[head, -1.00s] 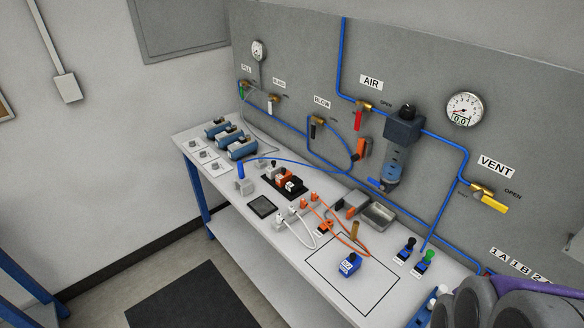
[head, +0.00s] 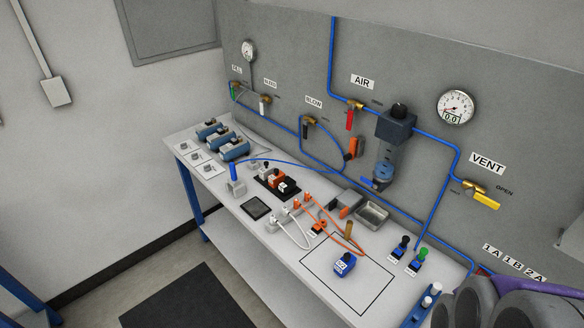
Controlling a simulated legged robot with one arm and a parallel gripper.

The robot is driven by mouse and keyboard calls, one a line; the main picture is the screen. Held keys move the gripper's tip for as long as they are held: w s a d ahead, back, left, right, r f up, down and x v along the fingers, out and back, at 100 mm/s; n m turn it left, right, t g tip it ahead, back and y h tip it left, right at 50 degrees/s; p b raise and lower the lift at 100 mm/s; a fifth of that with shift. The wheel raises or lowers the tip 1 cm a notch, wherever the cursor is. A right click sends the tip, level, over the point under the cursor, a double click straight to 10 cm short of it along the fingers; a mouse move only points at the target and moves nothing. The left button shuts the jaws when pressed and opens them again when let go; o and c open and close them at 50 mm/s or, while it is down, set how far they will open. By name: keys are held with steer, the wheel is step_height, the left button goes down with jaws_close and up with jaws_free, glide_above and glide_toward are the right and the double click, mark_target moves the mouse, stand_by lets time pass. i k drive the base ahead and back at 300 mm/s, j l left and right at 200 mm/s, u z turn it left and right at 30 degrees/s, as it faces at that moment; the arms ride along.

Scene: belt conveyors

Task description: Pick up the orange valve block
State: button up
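An orange block (head: 277,176), which looks like the valve block, sits on a small black tray (head: 262,183) in the middle of the white bench. A white block (head: 266,170) is on its left and a black-and-white block (head: 288,187) on its right, both close beside it. Small dark parts show on top of the blocks. My gripper is not in view; only grey and purple parts of what looks like my arm show at the lower right, well away from the blocks.
The white bench (head: 240,208) stands against a grey panel with gauges, valves and blue hoses. A blue hose (head: 285,163) arches behind the tray. Orange and white leads, a metal tray (head: 372,213) and a blue device (head: 344,265) lie to the right.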

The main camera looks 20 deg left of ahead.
mark_target(277, 178)
steer(key=i+j+z, duration=0.15)
steer(key=j+z, duration=0.95)
steer(key=j, duration=3.85)
steer(key=i, duration=0.05)
